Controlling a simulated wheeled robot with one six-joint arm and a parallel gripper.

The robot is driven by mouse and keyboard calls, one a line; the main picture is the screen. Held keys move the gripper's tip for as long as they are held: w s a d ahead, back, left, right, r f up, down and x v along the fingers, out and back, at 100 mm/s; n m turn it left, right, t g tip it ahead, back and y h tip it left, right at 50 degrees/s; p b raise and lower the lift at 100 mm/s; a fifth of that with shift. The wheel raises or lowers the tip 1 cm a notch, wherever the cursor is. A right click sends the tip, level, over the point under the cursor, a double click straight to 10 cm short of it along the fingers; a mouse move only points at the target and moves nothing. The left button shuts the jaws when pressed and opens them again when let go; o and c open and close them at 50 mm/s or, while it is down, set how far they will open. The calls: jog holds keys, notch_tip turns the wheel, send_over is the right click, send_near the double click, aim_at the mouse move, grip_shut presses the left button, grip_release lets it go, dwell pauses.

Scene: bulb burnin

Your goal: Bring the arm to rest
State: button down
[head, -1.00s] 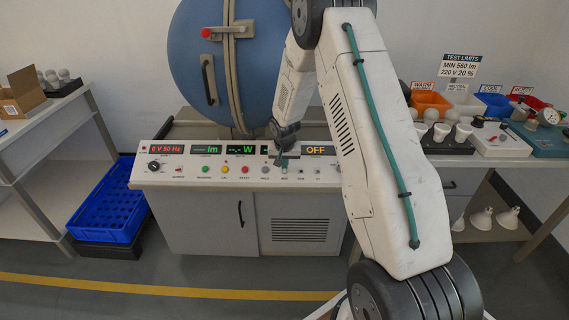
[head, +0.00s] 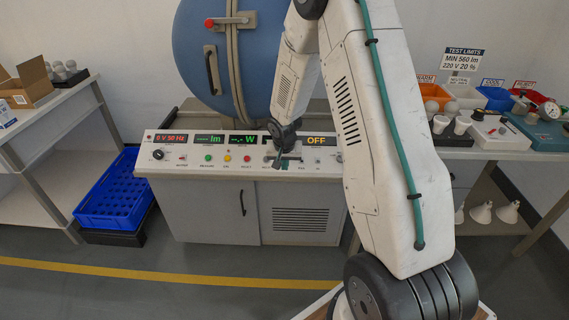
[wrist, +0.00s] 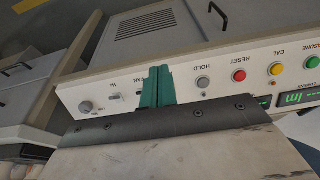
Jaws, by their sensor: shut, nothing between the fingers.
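My gripper (head: 279,162) is shut and empty, in front of the right part of the test console's panel (head: 200,158) in the head view. In the wrist view its green fingers (wrist: 156,88) are together and overlap the panel beside the HOLD button (wrist: 203,82). I cannot tell whether the fingertips touch the panel. My arm comes down from the top of the head view, with its white links bent. The console displays read 0 V 50 Hz, blank lm and W values, and OFF.
A blue round chamber (head: 225,60) stands behind the console. At right, a bench carries bulbs, coloured bins (head: 495,98) and instruments. The floor in front is clear.

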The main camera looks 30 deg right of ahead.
dwell(0.4)
jog(key=s+n+g, duration=0.1)
jog(key=s+g, duration=0.1)
jog(key=s, duration=0.4)
jog(key=s+a+r+n, duration=0.2)
jog(key=s+a+r, duration=0.3)
jog(key=s+r, duration=0.5)
jog(key=s+a+r+n+y, duration=0.1)
jog(key=s+a+r+n, duration=0.1)
jog(key=s+a+r, duration=0.4)
jog(key=s+a+r+n, duration=0.2)
jog(key=s+a+r, duration=0.4)
jog(key=s+r, duration=0.7)
jog(key=shift+s+r+t+y, duration=0.3)
jog(key=shift+r+t+y, duration=0.1)
jog(key=shift+r, duration=0.65)
jog(key=c, duration=2.1)
grip_release()
jog(key=shift+c, duration=0.2)
